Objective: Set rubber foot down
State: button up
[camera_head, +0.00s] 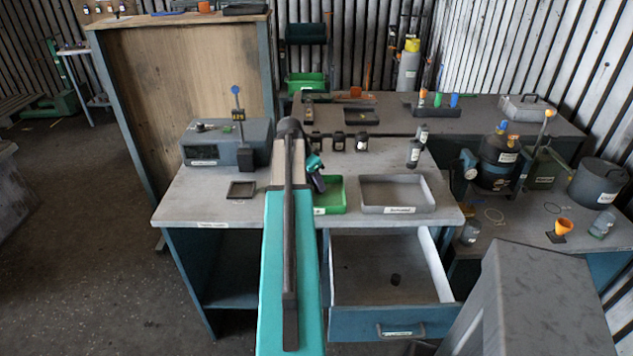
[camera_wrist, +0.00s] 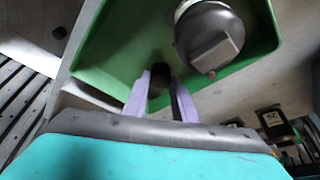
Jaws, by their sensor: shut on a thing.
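My gripper (camera_wrist: 160,97) has its two pale fingers shut on a small dark rubber foot (camera_wrist: 159,73). The foot is over the inside of a green tray (camera_wrist: 105,50); I cannot tell whether it touches the floor. The green tray (camera_head: 331,196) also shows in the head view on the workbench, partly hidden behind my arm. My gripper (camera_head: 317,182) is at the tray there, and the held foot is hidden. A grey rounded part (camera_wrist: 210,38) is beside the foot in the wrist view, to its right.
A grey tray (camera_head: 397,209) stands right of the green one. A grey machine (camera_head: 215,150) and a small dark square tray (camera_head: 242,190) are at the left. Several small dark items stand behind.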

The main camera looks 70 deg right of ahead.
jog(key=shift+f, duration=0.15)
jog(key=o, duration=1)
jog(key=shift+b+v, duration=1.2)
jog(key=shift+v, duration=4.95)
jog(key=shift+s, duration=0.1)
